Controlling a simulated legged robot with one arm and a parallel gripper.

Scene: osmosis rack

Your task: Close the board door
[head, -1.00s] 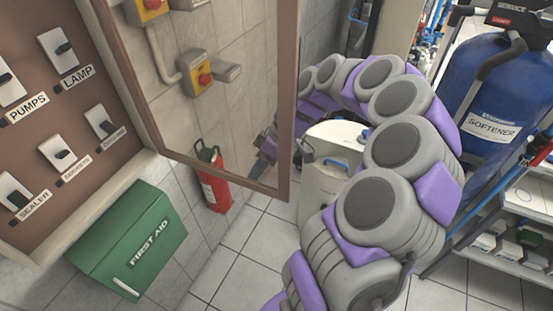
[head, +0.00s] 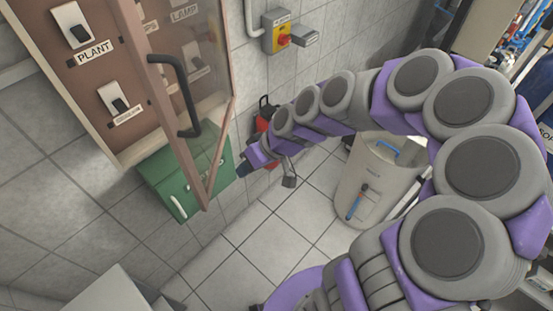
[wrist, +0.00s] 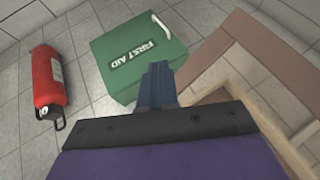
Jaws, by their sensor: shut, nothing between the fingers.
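The board door (head: 168,112) is a clear pane in a brown frame and stands partly open from the board (head: 95,118). A black handle (head: 180,95) is on it near its free edge. Switches marked PLANT and others show uncovered; LAMP shows through the pane. My gripper (head: 243,169) is shut and empty, just right of the door's lower corner in the head view; I cannot tell whether it touches. In the wrist view my shut gripper (wrist: 157,84) points toward the first aid box, with a brown frame (wrist: 270,50) at right.
The green first aid box (head: 170,185) is low on the wall below the board. A red fire extinguisher (head: 263,118) stands behind my forearm. A yellow-and-red wall switch (head: 282,33) and a beige tank (head: 372,185) are farther right.

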